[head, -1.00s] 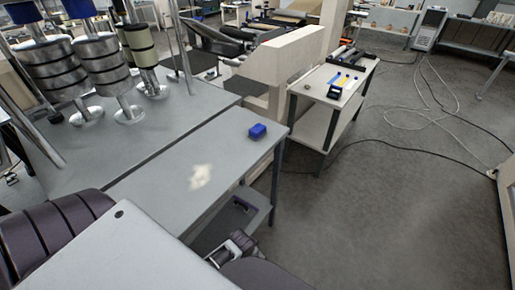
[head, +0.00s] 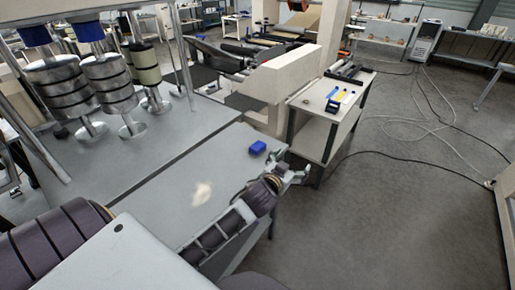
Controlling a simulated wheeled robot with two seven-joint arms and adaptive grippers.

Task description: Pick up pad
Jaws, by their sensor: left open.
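A small blue block-shaped pad (head: 258,148) lies on the grey table (head: 165,165), near its far right corner. My left gripper (head: 301,173) is open and empty. In the picture it is just right of and slightly below the pad, by the table's right edge, and apart from the pad. My left forearm crosses the table's near right edge and hides part of it. A pale, irregular whitish patch (head: 202,193) lies on the tabletop left of the forearm; I cannot tell what it is. My right gripper is not in view.
Metal rollers (head: 105,80) on posts stand on the bench at the left. A white cart (head: 325,112) with small tools stands beyond the gripper. Cables (head: 410,160) run over the open grey floor at the right. The tabletop around the pad is clear.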

